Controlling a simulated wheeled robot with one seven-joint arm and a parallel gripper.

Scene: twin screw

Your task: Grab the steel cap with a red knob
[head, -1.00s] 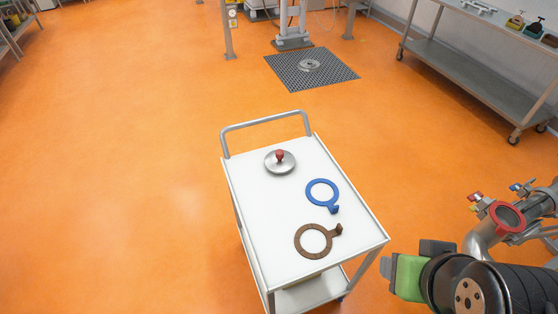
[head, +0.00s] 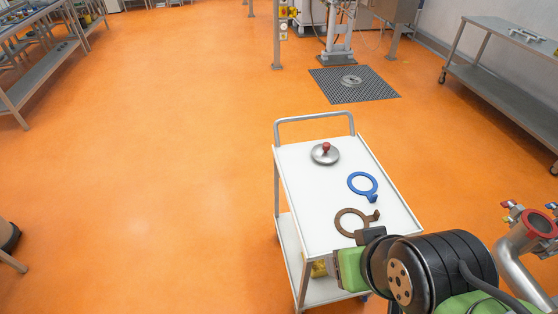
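The steel cap (head: 325,155) is a round metal disc with a red knob (head: 326,146) on top. It lies flat on the white cart's top shelf (head: 302,186), near the handle end. My gripper (head: 352,242) is in the lower part of the head view, over or beside the cart's near end, well apart from the cap. Dark and green parts of it show, and it overlaps the edge of the brown ring in the picture. Its fingertips are not clear enough to tell whether they are open or shut.
A blue ring (head: 363,185) and a brown ring (head: 350,222), each with a tab, lie on the cart between the cap and my gripper. Steel pipework (head: 519,247) stands at the right. A metal table (head: 505,85) is at the upper right. The orange floor left of the cart is clear.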

